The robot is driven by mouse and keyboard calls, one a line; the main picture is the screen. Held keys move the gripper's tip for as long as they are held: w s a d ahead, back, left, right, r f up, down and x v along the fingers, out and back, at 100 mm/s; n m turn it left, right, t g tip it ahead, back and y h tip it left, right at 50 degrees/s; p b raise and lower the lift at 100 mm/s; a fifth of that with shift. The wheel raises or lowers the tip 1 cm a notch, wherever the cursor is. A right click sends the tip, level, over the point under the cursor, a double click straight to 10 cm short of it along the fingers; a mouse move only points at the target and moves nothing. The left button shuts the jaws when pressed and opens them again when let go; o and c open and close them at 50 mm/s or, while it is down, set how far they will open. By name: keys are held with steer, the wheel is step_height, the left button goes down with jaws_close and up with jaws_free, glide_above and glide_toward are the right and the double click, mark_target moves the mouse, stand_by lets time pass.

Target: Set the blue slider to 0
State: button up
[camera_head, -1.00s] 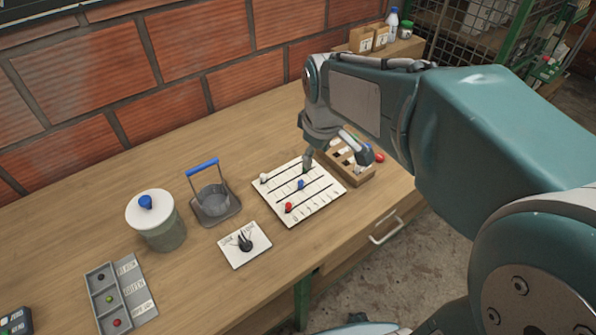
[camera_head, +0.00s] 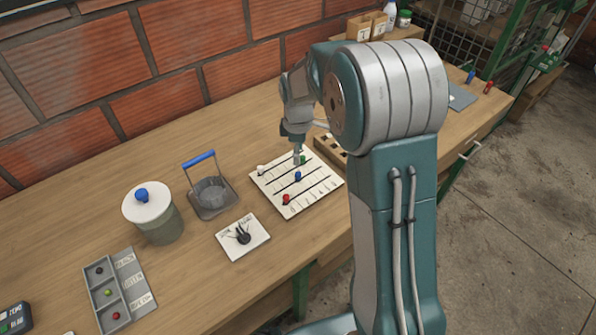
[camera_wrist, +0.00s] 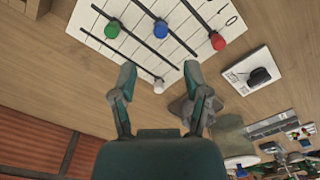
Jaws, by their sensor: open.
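The white slider panel (camera_head: 318,199) lies on the bench with dark parallel slots and a printed scale. The blue slider knob (camera_head: 297,176) stands partway along its slot; it also shows in the wrist view (camera_wrist: 160,28). The green knob (camera_wrist: 112,30), red knob (camera_wrist: 218,42) and white knob (camera_wrist: 159,85) sit on their own slots. A 0 mark shows at the panel edge near the red knob. My gripper (camera_wrist: 162,92) is open and empty, with the white knob appearing between its fingers. In the head view my gripper (camera_head: 298,157) is over the panel's far side, near the green knob.
A wooden compartment box (camera_head: 330,150) stands close to the panel's right, partly behind my arm. A dial plate (camera_head: 243,238), a basket with a blue handle (camera_head: 213,193) and a lidded jar (camera_head: 152,214) stand to the left. Bare bench lies behind the panel.

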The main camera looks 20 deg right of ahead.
mark_target(298, 173)
step_height(298, 173, down, 8)
steer(key=shift+f, duration=0.1)
jaws_close()
